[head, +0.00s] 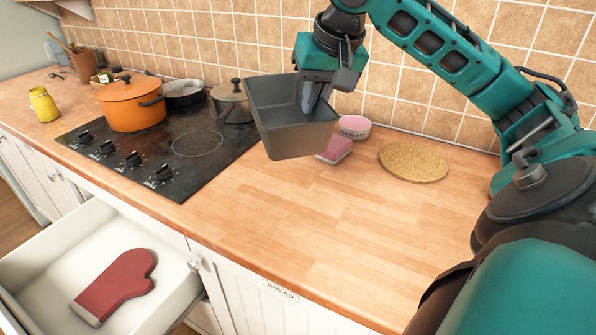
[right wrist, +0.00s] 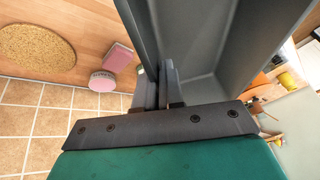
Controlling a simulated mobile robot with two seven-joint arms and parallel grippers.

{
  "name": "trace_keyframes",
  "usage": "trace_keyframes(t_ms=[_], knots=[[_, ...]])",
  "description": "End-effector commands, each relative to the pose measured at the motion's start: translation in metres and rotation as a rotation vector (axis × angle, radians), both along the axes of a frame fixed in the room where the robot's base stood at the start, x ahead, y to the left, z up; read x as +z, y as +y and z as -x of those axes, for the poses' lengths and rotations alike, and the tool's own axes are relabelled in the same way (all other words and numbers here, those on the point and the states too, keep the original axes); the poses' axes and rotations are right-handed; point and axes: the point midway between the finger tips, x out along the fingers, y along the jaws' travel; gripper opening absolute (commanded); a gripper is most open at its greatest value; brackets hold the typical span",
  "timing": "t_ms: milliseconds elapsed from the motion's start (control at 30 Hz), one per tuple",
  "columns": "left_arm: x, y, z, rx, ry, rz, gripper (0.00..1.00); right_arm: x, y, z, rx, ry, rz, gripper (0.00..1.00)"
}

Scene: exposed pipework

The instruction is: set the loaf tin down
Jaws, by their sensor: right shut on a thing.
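The loaf tin (head: 300,138) is a dark grey metal pan. It is held tilted in the air above the wooden counter (head: 270,212), just right of the hob. My right gripper (head: 312,103) is shut on the tin's wall from above. In the right wrist view the gripper's fingers (right wrist: 160,92) pinch the wall of the tin (right wrist: 210,40), whose inside shows empty. My left gripper is not in view.
The black hob (head: 150,150) holds an orange pot (head: 132,107) and other pans. An open drawer (head: 50,245) holds a red oven mitt (head: 115,285). The front counter is clear.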

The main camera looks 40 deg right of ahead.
Motion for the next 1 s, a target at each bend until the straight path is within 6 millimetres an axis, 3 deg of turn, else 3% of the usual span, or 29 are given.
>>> trace_keyframes(t_ms=[33, 300, 400, 1000], knots=[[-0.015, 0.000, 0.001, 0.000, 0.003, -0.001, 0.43, -0.021, 0.000, 0.001, 0.000, 0.005, 0.003, 0.00], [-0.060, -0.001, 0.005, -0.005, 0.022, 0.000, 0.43, -0.097, 0.000, 0.001, 0.000, 0.007, 0.004, 0.00], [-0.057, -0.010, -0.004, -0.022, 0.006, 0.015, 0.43, -0.121, 0.000, 0.001, 0.001, 0.005, 0.002, 0.00], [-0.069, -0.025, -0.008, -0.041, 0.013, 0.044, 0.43, -0.185, 0.001, 0.000, 0.002, 0.000, 0.001, 0.00]])
